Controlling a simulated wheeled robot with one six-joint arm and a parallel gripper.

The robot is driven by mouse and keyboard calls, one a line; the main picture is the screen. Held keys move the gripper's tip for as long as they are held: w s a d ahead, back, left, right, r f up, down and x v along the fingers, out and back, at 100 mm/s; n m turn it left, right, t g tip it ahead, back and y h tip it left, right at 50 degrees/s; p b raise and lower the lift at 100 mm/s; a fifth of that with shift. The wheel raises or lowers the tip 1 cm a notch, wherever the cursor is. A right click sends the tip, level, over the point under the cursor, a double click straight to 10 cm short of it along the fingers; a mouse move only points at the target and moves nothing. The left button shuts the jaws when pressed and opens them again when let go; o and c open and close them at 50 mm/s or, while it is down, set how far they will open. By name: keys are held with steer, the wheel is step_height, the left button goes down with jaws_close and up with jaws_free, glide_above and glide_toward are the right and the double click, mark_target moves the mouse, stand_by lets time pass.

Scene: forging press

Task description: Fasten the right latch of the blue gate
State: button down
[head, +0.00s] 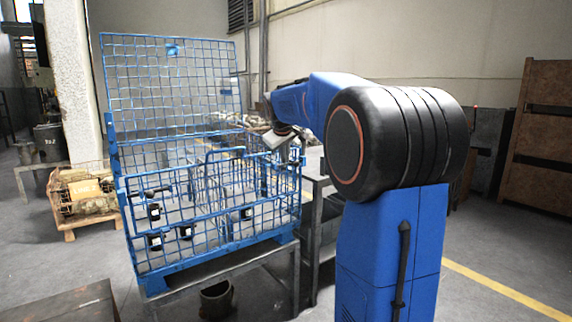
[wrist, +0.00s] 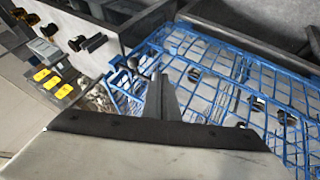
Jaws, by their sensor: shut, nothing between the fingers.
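The blue gate (head: 215,225) is a wire-mesh panel on the front of a blue mesh cage that stands on a metal table. Its right end lies near the cage's right front corner. The right latch cannot be made out clearly. My gripper (head: 288,147) is above the cage's right side, with its tips pointing down and mostly hidden. In the wrist view my gripper's fingers (wrist: 158,85) are together with nothing held, over the blue mesh (wrist: 205,55). Whether the fingers touch the mesh cannot be told.
A tall blue mesh panel (head: 175,85) stands upright at the cage's back. Dark parts (head: 155,242) show at the cage's lower front. A grey bench (head: 312,185) stands close on the cage's right. A low crate (head: 85,200) is at left. Open floor (head: 490,270) lies at right.

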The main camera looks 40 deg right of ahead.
steer(key=shift+v, duration=1.45)
steer(key=shift+s, duration=0.1)
steer(key=s+a+f+y, duration=0.1)
steer(key=s+a+f, duration=0.3)
steer(key=s+a, duration=0.55)
steer(key=s+a+f+y, duration=0.1)
steer(key=s+a+f, duration=0.5)
steer(key=s, duration=0.4)
steer(key=s+a+f+g+y, duration=0.1)
steer(key=s+a+f, duration=0.5)
steer(key=s+f, duration=0.2)
steer(key=s+a+f+y, duration=0.2)
steer(key=s+a+f, duration=0.4)
steer(key=s, duration=0.5)
steer(key=shift+s+a+f+m, duration=0.25)
steer(key=shift+s+f+m, duration=0.15)
steer(key=shift+f, duration=0.15)
